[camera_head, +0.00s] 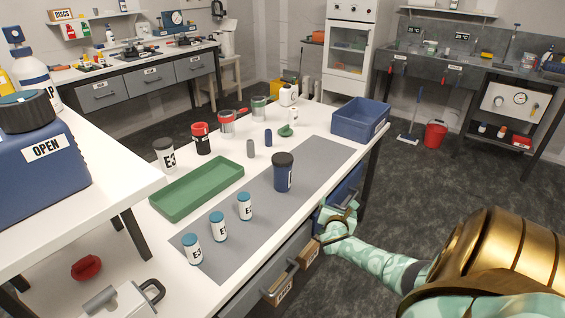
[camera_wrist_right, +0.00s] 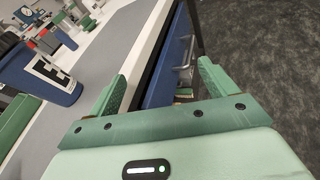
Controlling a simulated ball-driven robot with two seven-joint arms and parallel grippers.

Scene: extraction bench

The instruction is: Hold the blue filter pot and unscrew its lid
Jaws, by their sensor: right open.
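The blue filter pot (camera_head: 283,178) stands upright on the grey mat of the white bench. Its dark lid (camera_head: 284,159) sits on top. In the right wrist view a blue pot with a white label (camera_wrist_right: 48,72), which looks like the same one, lies left of the fingers. My right gripper (camera_head: 339,212) is open and empty beside the bench's right edge, to the right of the pot and apart from it. Its two fingers (camera_wrist_right: 158,88) frame the bench edge and a blue drawer front below. My left gripper is not in view.
Three white bottles with blue caps (camera_head: 219,227) stand at the mat's near end. A green tray (camera_head: 196,188) lies left of the mat, and a blue bin (camera_head: 360,119) stands at the back right. Drawers with handles (camera_head: 281,284) stick out below the bench edge.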

